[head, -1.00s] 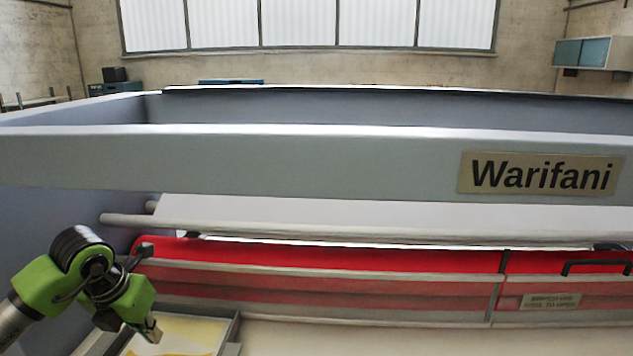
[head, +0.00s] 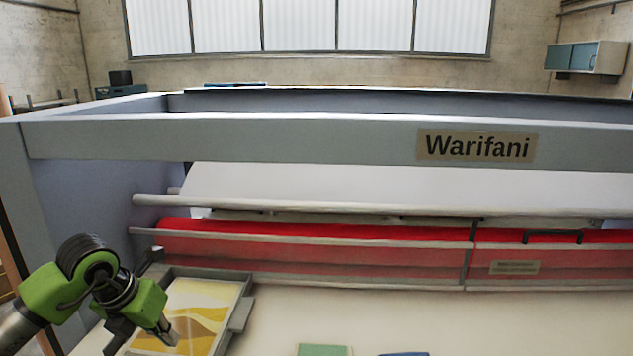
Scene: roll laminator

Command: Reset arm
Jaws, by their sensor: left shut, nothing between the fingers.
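My left gripper (head: 170,332) shows at the lower left of the head view, on a green and black arm. It is shut and empty. Its fingertips are over or in front of a grey tray (head: 238,292) that holds a yellow and white printed sheet (head: 195,312). I cannot tell whether they touch it. My right gripper is out of view. The roll laminator (head: 280,142) fills the middle of the view, with a grey frame and a "Warifani" plate (head: 477,146). Its red roller (head: 330,231) lies behind a clear guard (head: 350,257) with a black handle (head: 552,237).
The pale laminator table (head: 400,315) is bare between the guard and the front. A green item (head: 323,350) and a blue item (head: 404,354) show partly at the bottom edge. A grey side wall of the frame (head: 85,190) stands at the left, behind my left arm.

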